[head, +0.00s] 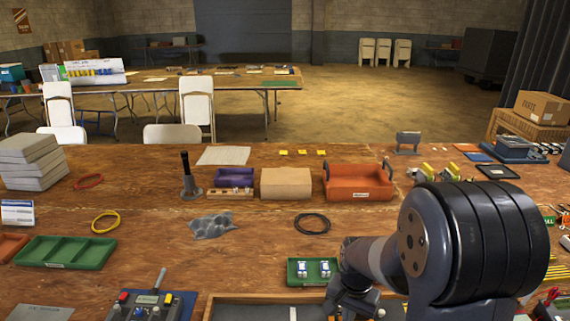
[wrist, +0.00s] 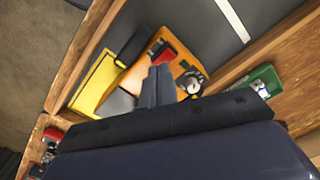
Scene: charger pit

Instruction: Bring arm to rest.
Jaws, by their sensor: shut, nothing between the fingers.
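My arm stands at the right foreground in the head view, bent, and it hides part of the bench behind it. My gripper shows in the wrist view (wrist: 158,72), its two fingers together with nothing between them. It points down over an orange board (wrist: 182,70) that carries a red part (wrist: 164,52) and a round silver-and-black part (wrist: 192,82). I cannot tell how high the fingertips are above the board. In the head view the fingers are not clearly visible.
A small green tray (head: 297,281) with white-and-blue pieces stands close left of my arm. A wood-framed recess with a dark floor (head: 262,312) lies at the front edge. A yellow panel (wrist: 98,82) lies beside the orange board. Bench space around the black cable ring (head: 312,223) is fairly open.

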